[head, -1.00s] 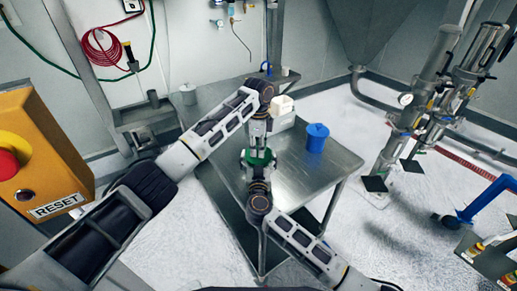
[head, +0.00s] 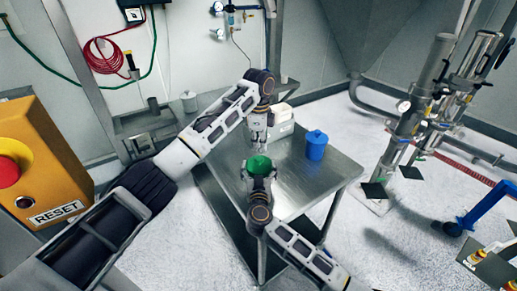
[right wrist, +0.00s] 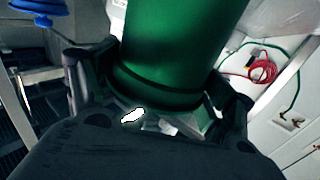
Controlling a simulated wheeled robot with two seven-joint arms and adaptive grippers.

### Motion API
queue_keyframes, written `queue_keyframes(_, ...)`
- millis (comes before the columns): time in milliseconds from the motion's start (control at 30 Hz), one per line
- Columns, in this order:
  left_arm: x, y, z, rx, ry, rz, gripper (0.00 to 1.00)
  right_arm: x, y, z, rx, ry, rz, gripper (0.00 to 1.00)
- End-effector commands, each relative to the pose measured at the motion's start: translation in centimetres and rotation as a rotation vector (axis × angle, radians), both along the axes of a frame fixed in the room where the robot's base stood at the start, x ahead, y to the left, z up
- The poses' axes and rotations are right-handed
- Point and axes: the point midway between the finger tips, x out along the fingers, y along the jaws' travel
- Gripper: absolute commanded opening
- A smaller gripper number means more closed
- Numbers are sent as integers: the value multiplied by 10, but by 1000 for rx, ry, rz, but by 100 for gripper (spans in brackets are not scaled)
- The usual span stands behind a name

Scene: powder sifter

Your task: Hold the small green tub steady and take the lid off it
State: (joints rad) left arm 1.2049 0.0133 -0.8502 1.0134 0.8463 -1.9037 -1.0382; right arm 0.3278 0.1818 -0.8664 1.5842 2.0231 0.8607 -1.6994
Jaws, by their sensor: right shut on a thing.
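The small green tub (head: 259,167) is near the front of the steel table, upright between the fingers of my right gripper (head: 260,175). In the right wrist view the tub's green wall (right wrist: 175,50) fills the space between the fingers of my right gripper (right wrist: 160,105), which is shut on it. The tub's top looks green, but it is too small to tell the lid's edge. My left gripper (head: 259,149) points down just behind and above the tub, apart from it. No lid shows in it, and its finger gap is unclear.
A blue lidded tub (head: 316,146) stands to the right on the steel table (head: 290,180). A white container (head: 281,128) is behind my left gripper. A yellow box with a red button (head: 45,165) is at far left.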

Motion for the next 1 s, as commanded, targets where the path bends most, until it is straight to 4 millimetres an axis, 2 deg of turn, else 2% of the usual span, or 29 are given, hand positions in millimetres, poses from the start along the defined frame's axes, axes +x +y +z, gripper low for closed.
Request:
queue_keyframes(100, 0, 1, -2, 2, 1, 2, 0, 0, 0, -3, 0, 5, 0, 40)
queue_keyframes(133, 1, 1, -2, 2, 1, 2, 0, 0, 0, -3, 0, 4, 0, 86)
queue_keyframes(233, 1, 2, -3, 3, 0, 3, 0, 0, 0, -2, 1, 3, 0, 99)
queue_keyframes(733, 1, 3, -4, 4, 1, 4, 0, -1, 1, 2, 3, -3, 1, 100)
queue_keyframes(1000, 1, 3, -4, 4, 1, 5, 0, -12, 1, 2, 2, -3, 2, 100)
